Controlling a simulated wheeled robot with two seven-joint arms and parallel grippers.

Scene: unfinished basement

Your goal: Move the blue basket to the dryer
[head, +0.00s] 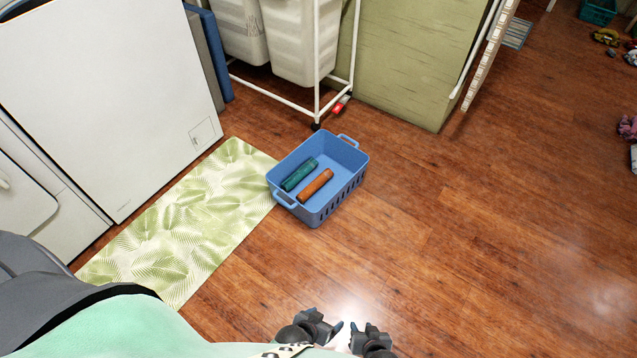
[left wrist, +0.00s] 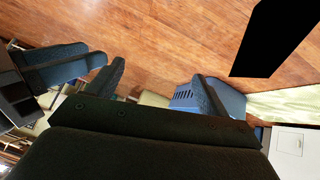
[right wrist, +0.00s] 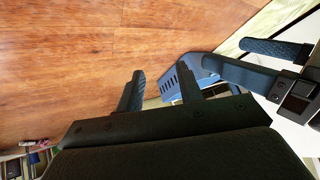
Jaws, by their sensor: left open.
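The blue basket (head: 345,187) stands upright on the wood floor, its left end at the mat's edge. A green roll-like item (head: 299,174) and an orange one (head: 315,186) lie inside. It also shows in the left wrist view (left wrist: 232,98) and right wrist view (right wrist: 178,78), partly behind fingers. A white appliance (head: 110,90) stands at upper left, and another white front (head: 25,190) is beside it; I cannot tell which is the dryer. My left gripper (head: 334,327) is open and empty. My right gripper (head: 357,329) is close beside it, fingers apart, empty. Both are well short of the basket.
A green leaf-patterned mat (head: 190,225) lies before the appliances. A white-framed hamper cart (head: 318,60) and a greenish cabinet (head: 415,60) stand behind the basket. A small red item (head: 341,104) is by the cart. The floor at right is clear; clutter lies far right.

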